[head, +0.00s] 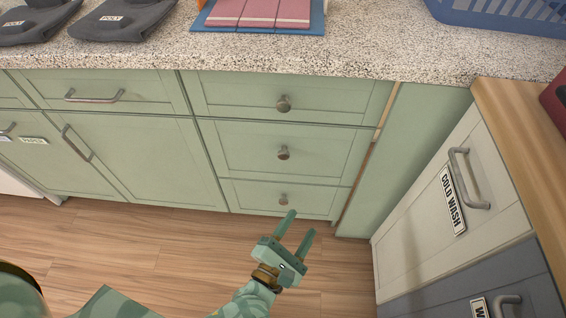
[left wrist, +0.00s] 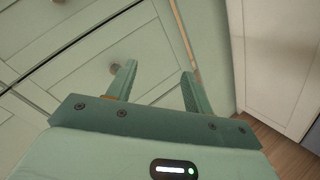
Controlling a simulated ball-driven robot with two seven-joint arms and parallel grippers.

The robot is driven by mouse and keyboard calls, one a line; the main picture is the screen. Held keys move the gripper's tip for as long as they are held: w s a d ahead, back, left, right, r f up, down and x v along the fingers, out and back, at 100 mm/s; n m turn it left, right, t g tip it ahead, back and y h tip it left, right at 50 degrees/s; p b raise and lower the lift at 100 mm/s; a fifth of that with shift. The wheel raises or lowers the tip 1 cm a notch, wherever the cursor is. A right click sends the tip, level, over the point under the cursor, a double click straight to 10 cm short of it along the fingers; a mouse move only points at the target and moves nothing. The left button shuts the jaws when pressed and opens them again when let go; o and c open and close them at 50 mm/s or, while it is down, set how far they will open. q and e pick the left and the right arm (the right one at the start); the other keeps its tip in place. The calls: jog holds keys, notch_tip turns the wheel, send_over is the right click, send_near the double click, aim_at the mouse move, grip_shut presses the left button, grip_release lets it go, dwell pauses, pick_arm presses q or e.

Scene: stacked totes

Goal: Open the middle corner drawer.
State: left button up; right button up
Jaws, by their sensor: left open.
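The middle corner drawer (head: 235,147) is a pale green front with a round metal knob (head: 283,153). It looks shut, flush between the upper drawer (head: 235,92) and the lower drawer (head: 250,196). My left gripper (head: 302,222) is open and empty, in front of and below the lower drawer in the head view. Its fingers point up toward the drawers. In the left wrist view, a round knob (left wrist: 115,67) shows just left of the left fingertip; I cannot tell which drawer it belongs to. My right gripper is not in view.
A speckled counter (head: 380,52) overhangs the drawers, with a blue basket (head: 500,14) and dark folded cloths (head: 130,18) on it. A cream "COLD WASH" front (head: 425,215) with a bar handle stands close at the right. Bare wood floor (head: 150,255) lies in front.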

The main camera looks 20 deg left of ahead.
pick_arm(q)
jog(key=w+a+f+n+y, duration=0.1)
jog(key=a+n+y, duration=0.5)
jog(key=n, duration=0.8)
jog(key=n+y+b, duration=0.2)
jog(key=b, duration=0.1)
send_near(284, 158)
jog(key=b+x, duration=0.1)
jog(key=x, duration=0.5)
jog(key=shift+w+a, duration=0.15)
jog(key=shift+w, duration=0.15)
jog(key=shift+w+a+r, duration=0.15)
jog(key=shift+w+a, duration=0.05)
jog(key=shift+w, duration=0.45)
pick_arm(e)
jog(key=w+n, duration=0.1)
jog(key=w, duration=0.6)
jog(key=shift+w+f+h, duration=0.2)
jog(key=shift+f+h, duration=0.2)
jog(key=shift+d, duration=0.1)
pick_arm(q)
grip_shut()
jog(key=shift+s, duration=0.1)
